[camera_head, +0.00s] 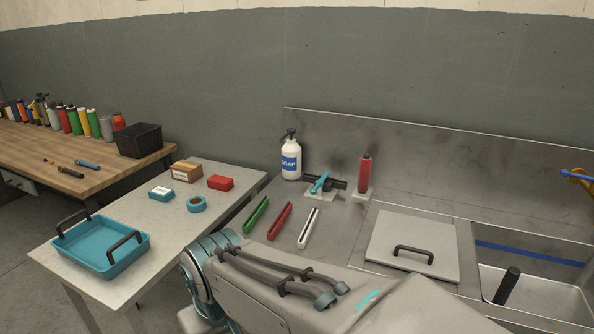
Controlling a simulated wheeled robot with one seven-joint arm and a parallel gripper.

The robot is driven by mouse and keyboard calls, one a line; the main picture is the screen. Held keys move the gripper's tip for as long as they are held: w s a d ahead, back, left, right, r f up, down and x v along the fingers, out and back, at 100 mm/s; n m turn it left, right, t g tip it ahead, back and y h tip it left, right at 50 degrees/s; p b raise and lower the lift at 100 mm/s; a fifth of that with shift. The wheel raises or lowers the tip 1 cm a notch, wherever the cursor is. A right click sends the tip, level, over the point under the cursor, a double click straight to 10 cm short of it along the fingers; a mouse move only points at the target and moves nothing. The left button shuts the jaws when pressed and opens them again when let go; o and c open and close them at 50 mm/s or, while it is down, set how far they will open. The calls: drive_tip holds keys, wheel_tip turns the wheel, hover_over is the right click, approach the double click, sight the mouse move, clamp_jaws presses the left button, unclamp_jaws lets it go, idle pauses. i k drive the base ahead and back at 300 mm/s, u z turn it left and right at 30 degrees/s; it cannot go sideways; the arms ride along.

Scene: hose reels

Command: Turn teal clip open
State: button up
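The teal clip (320,183) is a small teal lever on a dark horizontal fitting (339,184). The fitting sits on a pale base plate (322,193) on the steel counter near the back splash. The lever is slanted, and I cannot tell from here whether it is open or closed. My arm crosses the bottom of the view. My gripper is not in view, so its state is hidden.
A white soap bottle (291,160) stands left of the clip, a red cylinder (365,172) right. Green (256,214), red (279,220) and white (308,227) strips lie in front. A handled lid (412,232) and sink (540,294) are right. A teal tray (142,254) is left.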

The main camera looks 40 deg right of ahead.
sight(319, 183)
drive_tip(key=z, duration=0.8)
drive_tip(key=i, duration=0.85)
drive_tip(key=z, duration=1)
drive_tip(key=i, duration=0.25)
drive_tip(key=z, duration=0.25)
